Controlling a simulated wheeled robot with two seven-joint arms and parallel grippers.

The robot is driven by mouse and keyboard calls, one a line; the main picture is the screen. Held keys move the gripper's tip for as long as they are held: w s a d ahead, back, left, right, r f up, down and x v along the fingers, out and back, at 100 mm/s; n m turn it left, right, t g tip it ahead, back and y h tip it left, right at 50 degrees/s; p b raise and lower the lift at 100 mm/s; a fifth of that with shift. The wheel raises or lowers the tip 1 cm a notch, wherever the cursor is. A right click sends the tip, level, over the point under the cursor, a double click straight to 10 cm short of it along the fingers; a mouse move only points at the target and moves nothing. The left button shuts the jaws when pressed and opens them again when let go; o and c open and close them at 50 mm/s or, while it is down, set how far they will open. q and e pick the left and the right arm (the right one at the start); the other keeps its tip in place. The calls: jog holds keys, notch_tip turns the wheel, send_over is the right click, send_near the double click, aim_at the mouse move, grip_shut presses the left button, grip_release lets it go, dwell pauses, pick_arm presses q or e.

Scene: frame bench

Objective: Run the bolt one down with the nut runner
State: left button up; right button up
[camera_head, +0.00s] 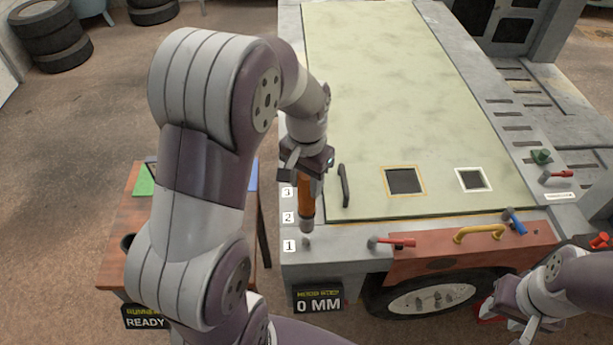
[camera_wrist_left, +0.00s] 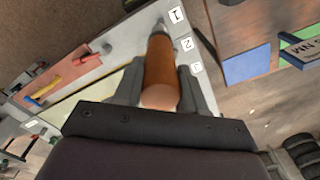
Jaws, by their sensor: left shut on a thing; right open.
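The orange nut runner (camera_head: 306,196) hangs upright, tip down, in my left gripper (camera_head: 307,165), which is shut on it. In the left wrist view the nut runner (camera_wrist_left: 160,72) sits between the two fingers. Its grey tip is at the small grey bolt one (camera_head: 306,239), beside the label 1 (camera_head: 289,245) on the bench's front left corner. I cannot tell whether the tip touches the bolt. My right gripper (camera_head: 506,312) is open and empty at the lower right, beyond the front edge.
Labels 2 and 3 mark the grey left rim. A black handle (camera_head: 344,186) stands close right of the nut runner. A red lever (camera_head: 392,242) and yellow handle (camera_head: 478,232) lie along the front. Displays read "0 MM" (camera_head: 318,303) and "READY" (camera_head: 146,321). A wooden side table (camera_head: 120,262) stands left.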

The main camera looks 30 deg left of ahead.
pick_arm(q)
jog(key=shift+a, duration=0.1)
jog(key=f, duration=0.1)
jog(key=f+b, duration=0.1)
jog(key=shift+w+a+f+b, duration=0.3)
jog(key=shift+w+f+b, duration=0.05)
jog(key=shift+f, duration=0.05)
jog(key=f, duration=0.1)
jog(key=f+b, duration=0.2)
jog(key=shift+s+d, duration=0.2)
jog(key=shift+d, duration=0.05)
jog(key=shift+f, duration=0.25)
jog(key=shift+w+a+f, duration=0.1)
jog(key=shift+a+f, duration=0.05)
jog(key=shift+f, duration=0.15)
jog(key=shift+r, duration=0.1)
